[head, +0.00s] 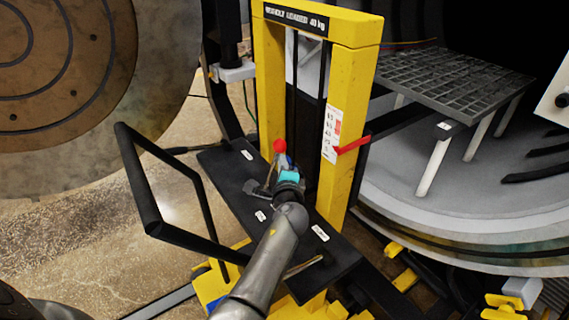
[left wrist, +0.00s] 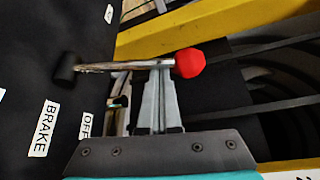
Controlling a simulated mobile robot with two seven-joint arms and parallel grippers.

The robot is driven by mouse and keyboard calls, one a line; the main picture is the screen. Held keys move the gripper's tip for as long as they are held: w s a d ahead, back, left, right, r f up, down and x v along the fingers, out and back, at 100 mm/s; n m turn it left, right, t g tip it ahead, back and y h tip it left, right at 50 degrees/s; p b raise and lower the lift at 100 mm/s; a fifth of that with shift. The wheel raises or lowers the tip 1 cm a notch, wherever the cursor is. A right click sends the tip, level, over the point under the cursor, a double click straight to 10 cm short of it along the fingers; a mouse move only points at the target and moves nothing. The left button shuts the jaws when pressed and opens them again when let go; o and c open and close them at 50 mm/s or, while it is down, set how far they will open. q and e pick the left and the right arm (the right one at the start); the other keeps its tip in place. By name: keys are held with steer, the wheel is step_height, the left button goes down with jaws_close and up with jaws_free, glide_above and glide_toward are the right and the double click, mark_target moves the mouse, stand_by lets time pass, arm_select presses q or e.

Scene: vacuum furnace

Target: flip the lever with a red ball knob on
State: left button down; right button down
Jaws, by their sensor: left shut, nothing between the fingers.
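The red ball knob (head: 279,146) shows just beyond my left gripper in the head view. In the left wrist view the red knob (left wrist: 190,62) tips a thin metal lever (left wrist: 125,65), which runs left to a black pivot (left wrist: 65,70) on the black panel (left wrist: 30,65). My left gripper (left wrist: 158,72) is shut and empty, its fingertips at the lever's rod close to the knob. I cannot tell whether they touch it. In the head view my left gripper (head: 272,178) hides most of the lever. My right gripper is not in view.
White labels on the panel include BRAKE (left wrist: 42,128) and a partly hidden OFF (left wrist: 86,124). A yellow loader mast (head: 348,130) with a red pointer (head: 352,145) stands right of the lever. A black handle frame (head: 140,185) stands left. A furnace grid (head: 450,85) lies behind right.

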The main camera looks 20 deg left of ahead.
arm_select(q)
steer(key=shift+s+a+r, duration=0.25)
steer(key=shift+s+a, duration=0.15)
steer(key=shift+s, duration=0.15)
steer(key=s+a+p, duration=0.2)
steer(key=s+a, duration=0.1)
steer(key=s, duration=0.3)
steer(key=shift+a+f, duration=0.3)
steer(key=shift+f, duration=0.05)
steer(key=shift+s+a+f, duration=0.15)
steer(key=shift+s+f, duration=0.05)
steer(key=shift+s, duration=0.05)
step_height(320, 180, up, 21)
steer(key=p, duration=0.9)
steer(key=shift+w+d+f, duration=0.2)
steer(key=shift+w+d, duration=0.05)
steer(key=shift+d, duration=0.05)
